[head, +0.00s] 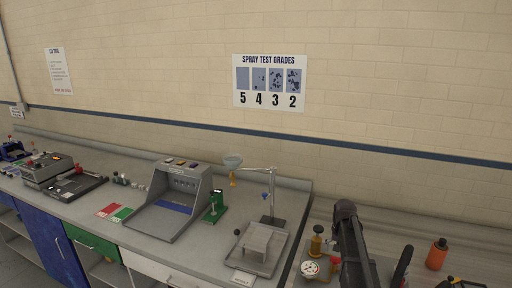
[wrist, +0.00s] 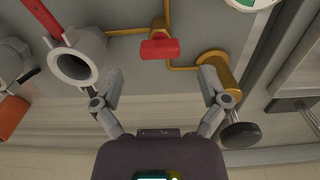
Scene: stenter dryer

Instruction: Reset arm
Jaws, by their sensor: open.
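My gripper (wrist: 159,78) is open in the wrist view, with its two fingers spread wide apart. Nothing is held between them. A red block-shaped handle (wrist: 160,48) on a brass pipe lies beyond the gap. A brass cylinder (wrist: 218,75) is close by the right finger, and I cannot tell whether they touch. A grey hollow fitting (wrist: 75,62) is beside the left finger. In the head view my dark arm (head: 350,245) rises at the lower right, and my gripper cannot be made out there.
A pressure gauge (head: 310,268) and a brass fitting (head: 317,241) stand just left of my arm. An orange bottle (head: 437,254) stands to its right. A spray stand (head: 271,195) with a grey tray (head: 262,252) is farther left. A black knob (wrist: 240,135) is near my right finger.

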